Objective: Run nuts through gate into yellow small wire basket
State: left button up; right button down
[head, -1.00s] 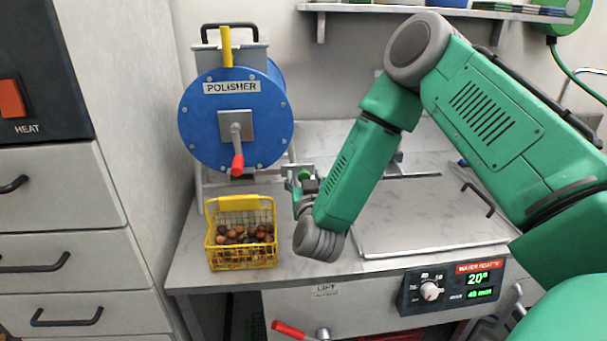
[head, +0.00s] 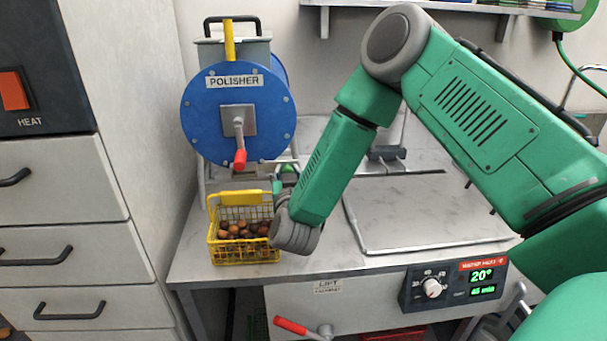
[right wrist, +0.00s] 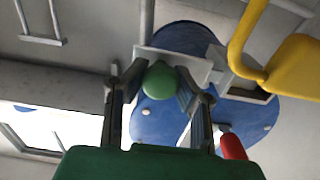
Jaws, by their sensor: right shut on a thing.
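The yellow wire basket (head: 245,255) stands upright at the front left of the worktop, below the polisher, with brown nuts (head: 240,229) in it. The blue polisher (head: 215,120) has a yellow lever on top and a red-tipped crank (head: 240,158) at its front. My right gripper (head: 284,181) is just right of the basket's back edge, partly hidden by my wrist. In the right wrist view, its fingers (right wrist: 160,78) are closed around a round green knob (right wrist: 160,81). The gate behind the knob is not clearly seen. My left gripper is out of view.
A flat metal lid (head: 420,215) covers the right of the worktop. A control panel (head: 455,285) and a red-handled lever (head: 290,326) are at the front. Drawers (head: 60,190) stand at the left. A yellow part (right wrist: 295,68) shows in the right wrist view.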

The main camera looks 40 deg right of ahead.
jog(key=shift+w+a, duration=0.3)
jog(key=shift+a, duration=0.35)
jog(key=shift+d, duration=0.1)
jog(key=c, duration=1.2)
grip_release()
jog(key=shift+w, duration=0.1)
jog(key=shift+a, duration=0.2)
jog(key=v, duration=1.2)
jog(key=shift+a+f, duration=0.1)
